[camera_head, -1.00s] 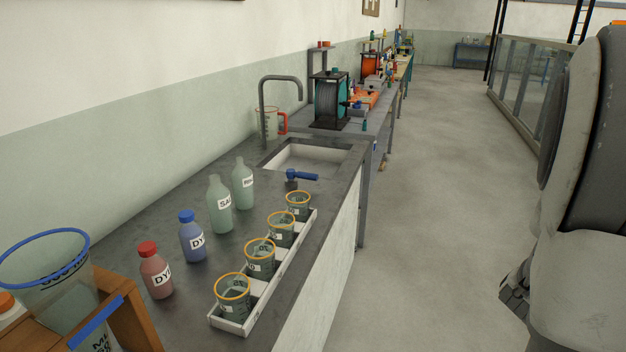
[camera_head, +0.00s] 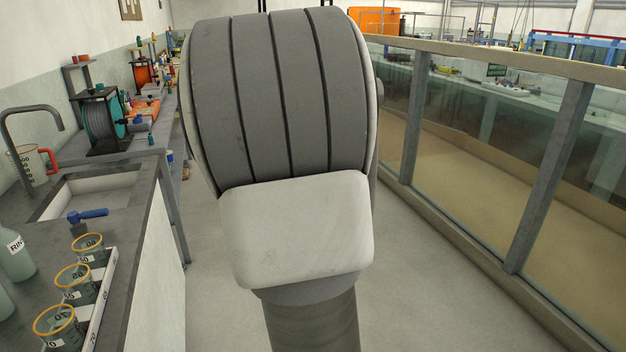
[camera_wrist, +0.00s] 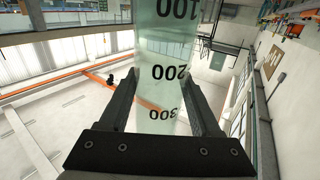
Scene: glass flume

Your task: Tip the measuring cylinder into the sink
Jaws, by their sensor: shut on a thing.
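The measuring cylinder (camera_wrist: 160,95) is clear and pale green with black marks 100, 200 and 300. In the wrist view it stands between the two dark fingers of my gripper (camera_wrist: 163,85), which is shut on it. Its ends are out of that view, and I cannot tell its tilt or contents. The white sink (camera_head: 110,184) is set in the grey bench at the left of the head view. Neither my gripper nor the cylinder shows in the head view, where my own arm fills the middle, so their distance from the sink cannot be told.
A grey tap (camera_head: 30,110) arches beside the sink, near a red-handled jug (camera_head: 36,165). A blue-handled item (camera_head: 88,216) and several orange-rimmed beakers (camera_head: 74,284) are at the bench's front. Clear floor (camera_head: 210,290) separates the bench from the glass flume (camera_head: 480,130).

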